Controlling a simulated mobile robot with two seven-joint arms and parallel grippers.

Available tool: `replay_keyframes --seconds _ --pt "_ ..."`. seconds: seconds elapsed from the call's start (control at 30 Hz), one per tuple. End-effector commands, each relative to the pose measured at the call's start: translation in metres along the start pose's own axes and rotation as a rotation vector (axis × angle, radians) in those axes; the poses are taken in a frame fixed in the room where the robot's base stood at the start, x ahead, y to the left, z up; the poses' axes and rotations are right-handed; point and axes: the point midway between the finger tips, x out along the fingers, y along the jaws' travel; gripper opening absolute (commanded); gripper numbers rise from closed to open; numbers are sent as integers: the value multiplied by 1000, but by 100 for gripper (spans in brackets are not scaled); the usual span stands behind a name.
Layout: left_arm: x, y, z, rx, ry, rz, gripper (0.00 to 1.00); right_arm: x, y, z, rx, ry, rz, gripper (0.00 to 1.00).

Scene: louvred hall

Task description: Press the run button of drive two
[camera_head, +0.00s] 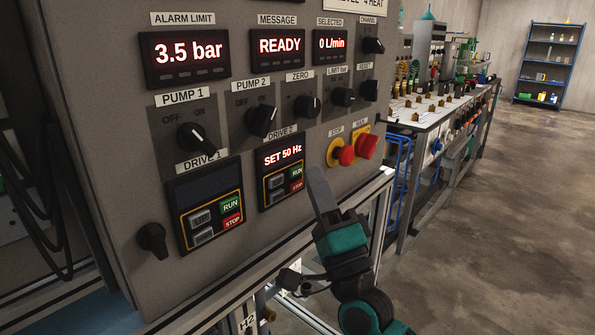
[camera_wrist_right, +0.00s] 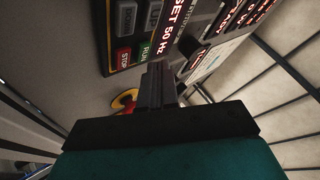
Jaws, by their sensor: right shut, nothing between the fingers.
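The drive two panel (camera_head: 282,172) is on the grey cabinet front. Its display reads "SET 50 Hz", and its green RUN button (camera_head: 297,172) sits above a red STOP button (camera_head: 296,185). My right gripper (camera_head: 316,178) is shut and empty, with its fingertips just right of the drive two panel in the head view. In the right wrist view the green RUN button (camera_wrist_right: 146,53) shows beside the shut fingers (camera_wrist_right: 157,72). I cannot tell whether the fingertips touch the panel; they appear apart from the RUN button. My left gripper is not in view.
The drive one panel (camera_head: 205,208) with its own RUN and STOP buttons is to the left. A red stop button (camera_head: 345,156) on yellow and a red main switch (camera_head: 366,146) sit right of the gripper. Several knobs are above. A workbench (camera_head: 425,112) stands beyond, with open floor at right.

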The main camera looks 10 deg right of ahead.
Motion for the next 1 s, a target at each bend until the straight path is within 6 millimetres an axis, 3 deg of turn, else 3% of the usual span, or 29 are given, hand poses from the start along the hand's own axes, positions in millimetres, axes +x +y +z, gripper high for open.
replay_keyframes --seconds 1.0 --pt "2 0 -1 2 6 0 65 8 6 6 0 0 0 0"
